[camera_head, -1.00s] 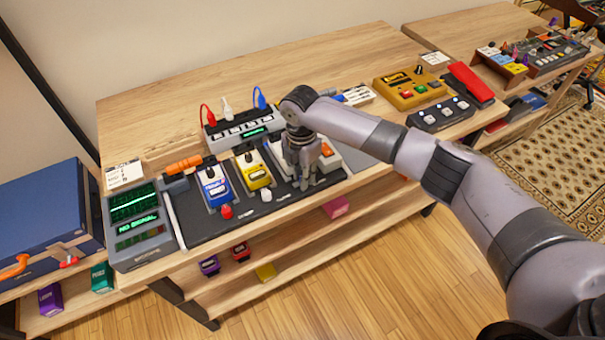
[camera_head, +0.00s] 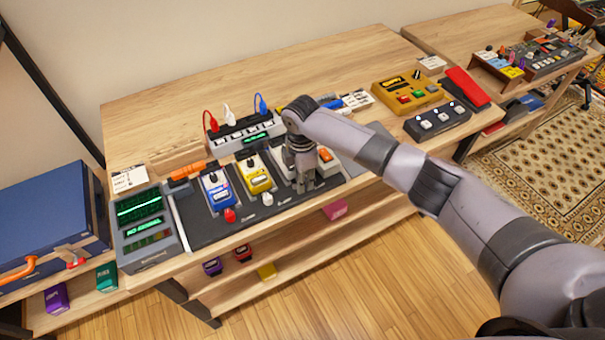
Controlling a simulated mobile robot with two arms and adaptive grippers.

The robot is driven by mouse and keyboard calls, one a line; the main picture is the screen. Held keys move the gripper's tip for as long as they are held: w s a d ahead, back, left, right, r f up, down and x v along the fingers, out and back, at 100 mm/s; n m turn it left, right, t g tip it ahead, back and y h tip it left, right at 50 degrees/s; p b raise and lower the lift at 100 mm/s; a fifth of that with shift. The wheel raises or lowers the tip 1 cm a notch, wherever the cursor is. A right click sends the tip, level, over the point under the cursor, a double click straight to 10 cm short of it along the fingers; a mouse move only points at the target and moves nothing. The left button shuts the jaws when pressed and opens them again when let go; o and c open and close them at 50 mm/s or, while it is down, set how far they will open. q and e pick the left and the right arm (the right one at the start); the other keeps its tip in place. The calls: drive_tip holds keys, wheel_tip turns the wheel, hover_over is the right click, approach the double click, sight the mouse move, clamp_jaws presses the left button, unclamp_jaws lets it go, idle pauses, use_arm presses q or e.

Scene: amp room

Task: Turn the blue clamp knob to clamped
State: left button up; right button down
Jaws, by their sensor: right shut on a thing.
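My right gripper (camera_head: 305,184) points down at the front edge of the black pedalboard (camera_head: 205,236), in front of a light-coloured pedal that it partly covers. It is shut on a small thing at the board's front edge. This fits the blue clamp knob, but the fingers hide it, so its angle cannot be read. A red knob (camera_head: 230,215) and a white knob (camera_head: 267,199) show along the same edge, in front of the blue pedal (camera_head: 217,190) and the yellow pedal (camera_head: 255,175). My left gripper is not in view.
A power strip (camera_head: 243,133) with red, white and blue plugs stands behind the pedals. A tester with green screens (camera_head: 144,222) is at the left. A yellow box (camera_head: 408,91) and a black footswitch (camera_head: 437,121) stand to the right. The table's back is clear.

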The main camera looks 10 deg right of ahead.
drive_tip(key=m+p, duration=0.4)
drive_tip(key=m, duration=0.2)
drive_tip(key=shift+r+m, duration=0.15)
drive_tip(key=shift+m, duration=0.15)
drive_tip(key=m+p, duration=0.2)
drive_tip(key=m, duration=0.2)
drive_tip(key=shift+p, duration=0.35)
drive_tip(key=shift+w+d+m+p, duration=0.1)
drive_tip(key=shift+m+p, duration=0.5)
drive_tip(key=shift+m, duration=1)
drive_tip(key=shift+f, duration=0.2)
drive_tip(key=c, duration=1.7)
unclamp_jaws()
